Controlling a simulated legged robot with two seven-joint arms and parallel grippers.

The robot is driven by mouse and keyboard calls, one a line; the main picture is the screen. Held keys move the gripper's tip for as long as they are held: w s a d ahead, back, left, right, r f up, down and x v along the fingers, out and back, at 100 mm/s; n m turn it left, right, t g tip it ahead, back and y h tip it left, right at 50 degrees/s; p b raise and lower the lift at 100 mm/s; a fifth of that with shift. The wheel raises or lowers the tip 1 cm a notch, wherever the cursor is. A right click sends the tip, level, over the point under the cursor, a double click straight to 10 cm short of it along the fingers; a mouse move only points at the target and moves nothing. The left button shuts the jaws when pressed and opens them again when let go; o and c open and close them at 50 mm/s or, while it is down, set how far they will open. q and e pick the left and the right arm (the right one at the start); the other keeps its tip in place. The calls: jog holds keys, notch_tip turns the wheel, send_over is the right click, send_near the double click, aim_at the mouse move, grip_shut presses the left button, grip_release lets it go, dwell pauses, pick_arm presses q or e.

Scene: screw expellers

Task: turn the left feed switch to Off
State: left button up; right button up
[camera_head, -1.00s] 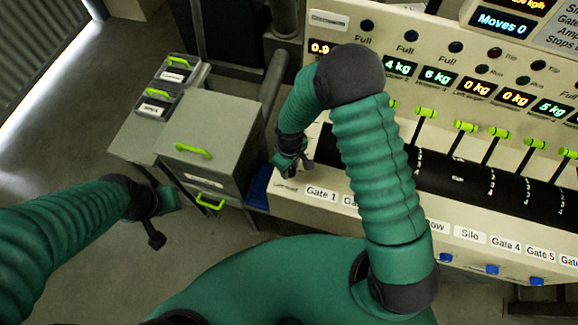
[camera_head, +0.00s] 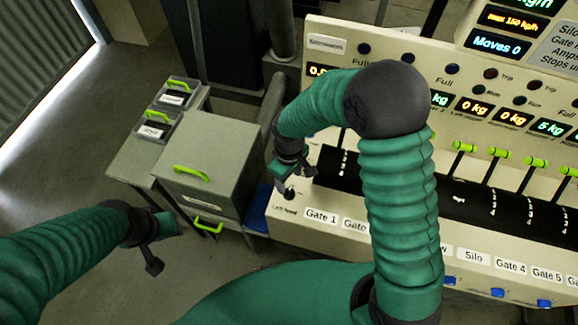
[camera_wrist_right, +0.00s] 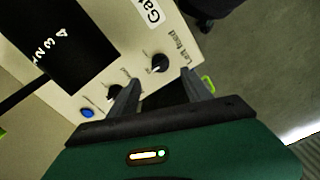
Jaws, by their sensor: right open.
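The left feed switch is a small black knob (camera_wrist_right: 160,62) beside its "Left feed" label in the right wrist view. In the head view the knob (camera_head: 289,194) is at the panel's lower left corner, just below my right gripper (camera_head: 300,176). In the wrist view my right gripper (camera_wrist_right: 162,82) is open and empty, with the knob just past its fingertips and roughly between them. I cannot make out where the knob points. My left gripper (camera_head: 164,244) hangs over the floor at left, away from the panel; its jaw opening is unclear.
In the wrist view a second black knob (camera_wrist_right: 114,93) and a blue button (camera_wrist_right: 87,113) sit by the left finger. Green-handled levers (camera_head: 465,146) line the cream panel. A grey drawer cabinet (camera_head: 205,145) stands left of it. My right arm hides the panel's middle.

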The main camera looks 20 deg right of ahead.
notch_tip(320, 180, up, 8)
jog(key=shift+r, duration=0.25)
jog(key=s+d+f+m+t+b, duration=0.2)
jog(key=s+d+f+m+b, duration=0.3)
jog(key=s, duration=0.4)
jog(key=shift+s+d+m+t, duration=0.25)
jog(key=shift+d+m+t, duration=0.05)
jog(key=shift+d+m, duration=0.55)
jog(key=shift+s, duration=0.1)
